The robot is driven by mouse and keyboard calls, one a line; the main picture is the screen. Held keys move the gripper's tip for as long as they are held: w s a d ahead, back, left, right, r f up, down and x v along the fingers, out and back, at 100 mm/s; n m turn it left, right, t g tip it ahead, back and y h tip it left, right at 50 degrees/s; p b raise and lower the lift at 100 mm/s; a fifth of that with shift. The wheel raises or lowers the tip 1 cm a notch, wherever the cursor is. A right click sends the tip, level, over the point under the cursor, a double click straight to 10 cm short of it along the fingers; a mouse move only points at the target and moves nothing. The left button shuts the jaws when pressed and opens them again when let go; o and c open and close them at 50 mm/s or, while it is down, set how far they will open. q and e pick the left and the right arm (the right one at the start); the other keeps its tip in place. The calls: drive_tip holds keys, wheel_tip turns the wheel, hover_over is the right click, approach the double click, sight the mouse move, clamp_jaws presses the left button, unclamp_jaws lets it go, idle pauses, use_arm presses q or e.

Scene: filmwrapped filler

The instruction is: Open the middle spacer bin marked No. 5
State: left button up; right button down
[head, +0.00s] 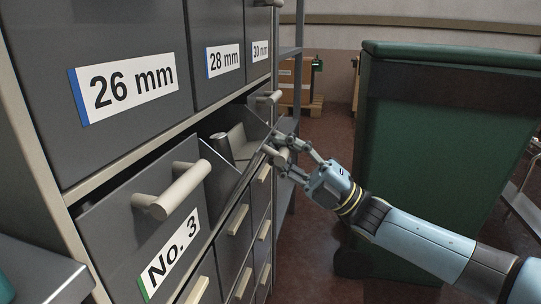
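The middle bin (224,167) in the row below the mm labels stands pulled out of the grey cabinet, its inside showing. Grey cylindrical and block-like pieces (238,140) lie in it. Its front is seen nearly edge-on, so no number can be read on it. My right gripper (274,149) is at the bin's front, with its fingers closed around the handle, which they mostly cover. My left gripper is not in view.
The No. 3 bin (145,228) at left has a protruding beige bar handle (172,192). Fixed-looking fronts marked 26 mm, 28 mm and 30 mm are above. A large green container (435,150) stands at right. Open floor (310,225) lies between it and the cabinet.

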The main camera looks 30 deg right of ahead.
drive_tip(key=shift+s+d+f+b, duration=0.35)
drive_tip(key=shift+f, duration=0.1)
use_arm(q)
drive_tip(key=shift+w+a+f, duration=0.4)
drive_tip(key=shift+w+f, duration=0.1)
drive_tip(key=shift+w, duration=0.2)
use_arm(e)
drive_tip(key=shift+s+f, duration=0.1)
drive_tip(key=shift+d+f, duration=0.1)
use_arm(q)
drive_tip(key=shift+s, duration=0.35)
use_arm(e)
drive_tip(key=c, duration=1.4)
unclamp_jaws()
drive_tip(key=shift+s+d, duration=0.2)
drive_tip(key=shift+s, duration=0.05)
drive_tip(key=shift+o, duration=1)
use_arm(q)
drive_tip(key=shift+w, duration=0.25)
use_arm(e)
drive_tip(key=v, duration=1.2)
drive_tip(key=shift+f, duration=0.15)
